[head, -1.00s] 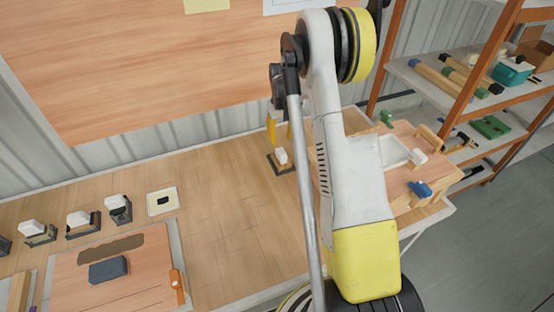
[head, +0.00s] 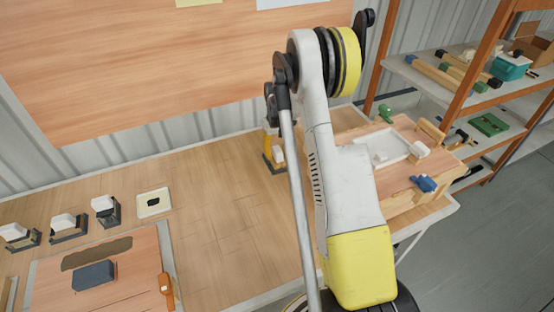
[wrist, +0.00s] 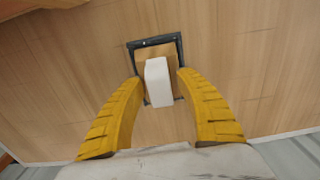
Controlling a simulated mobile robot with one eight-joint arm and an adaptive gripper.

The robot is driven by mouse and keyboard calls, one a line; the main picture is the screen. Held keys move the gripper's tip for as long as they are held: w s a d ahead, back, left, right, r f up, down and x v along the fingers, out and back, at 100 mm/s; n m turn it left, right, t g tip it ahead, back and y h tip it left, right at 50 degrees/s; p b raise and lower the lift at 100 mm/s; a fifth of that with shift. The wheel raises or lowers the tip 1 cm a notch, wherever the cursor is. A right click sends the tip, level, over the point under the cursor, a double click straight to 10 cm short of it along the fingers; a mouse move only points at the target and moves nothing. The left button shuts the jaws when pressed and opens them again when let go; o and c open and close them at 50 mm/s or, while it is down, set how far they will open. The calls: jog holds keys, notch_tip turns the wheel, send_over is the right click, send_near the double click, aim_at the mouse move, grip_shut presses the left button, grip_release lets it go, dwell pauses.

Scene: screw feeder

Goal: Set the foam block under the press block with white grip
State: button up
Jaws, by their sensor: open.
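A white grip (wrist: 158,82) with a dark square frame (wrist: 157,42) stands on the bench, and it also shows in the head view (head: 278,155). My gripper (wrist: 161,78) has its yellow fingers open, one on each side of the white grip; it also shows in the head view (head: 273,146), partly hidden by my arm. I cannot tell whether the fingers touch the grip. A dark blue-grey block (head: 94,276), possibly the foam block, lies on the brown board at lower left. Which white-gripped piece is the press block is unclear.
Several similar white-gripped pieces (head: 68,226) stand in a row behind the brown board (head: 130,290). A pale square plate (head: 154,203) lies beside them. A wooden box (head: 400,190) with a blue clamp (head: 424,183) stands at right. The bench middle is clear.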

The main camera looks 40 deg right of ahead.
aim_at(277, 149)
grip_shut()
jog(key=shift+r, duration=0.15)
jog(key=shift+r+p, duration=1.25)
jog(key=shift+r, duration=0.9)
